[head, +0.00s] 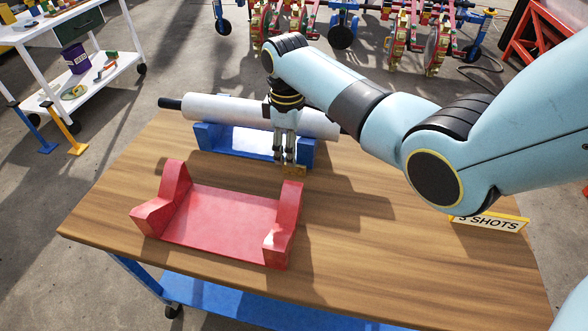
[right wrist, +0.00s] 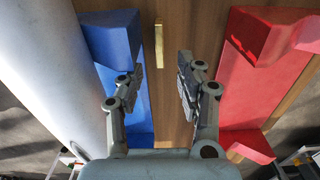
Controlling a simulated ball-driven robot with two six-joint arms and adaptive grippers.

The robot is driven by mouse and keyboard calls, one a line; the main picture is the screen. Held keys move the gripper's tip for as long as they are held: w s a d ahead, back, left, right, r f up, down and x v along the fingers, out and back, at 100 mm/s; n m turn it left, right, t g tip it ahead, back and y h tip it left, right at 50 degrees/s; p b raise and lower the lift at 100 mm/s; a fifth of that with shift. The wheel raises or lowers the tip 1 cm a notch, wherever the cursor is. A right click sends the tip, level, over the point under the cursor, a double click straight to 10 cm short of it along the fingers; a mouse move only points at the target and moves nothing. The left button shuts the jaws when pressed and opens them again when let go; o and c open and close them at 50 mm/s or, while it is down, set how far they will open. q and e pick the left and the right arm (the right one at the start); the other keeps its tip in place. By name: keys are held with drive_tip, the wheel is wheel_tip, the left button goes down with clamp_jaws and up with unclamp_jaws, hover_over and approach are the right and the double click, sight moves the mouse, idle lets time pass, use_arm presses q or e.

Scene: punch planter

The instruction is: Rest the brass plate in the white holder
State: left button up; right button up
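A small brass plate (head: 295,170) lies on the wooden table between the blue cradle and the red cradle. It also shows as a narrow brass strip in the right wrist view (right wrist: 159,42). My right gripper (head: 284,158) points down at the plate, partly covering it in the head view. In the right wrist view its fingers (right wrist: 161,70) are apart with nothing between them, and the strip shows beyond the gap. I cannot make out a white holder in either view. My left gripper is not in view.
A white roller (head: 225,108) with dark ends rests in the blue cradle (head: 240,145), close behind my right gripper. An empty red cradle (head: 220,215) stands in front. A "3 SHOTS" sign (head: 490,222) is at the right. The table's front right (head: 400,275) is clear.

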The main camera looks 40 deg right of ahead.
sight(294, 169)
wheel_tip(294, 169, down, 4)
drive_tip(key=shift+f+b, duration=0.1)
drive_tip(key=shift+b, duration=0.4)
clamp_jaws()
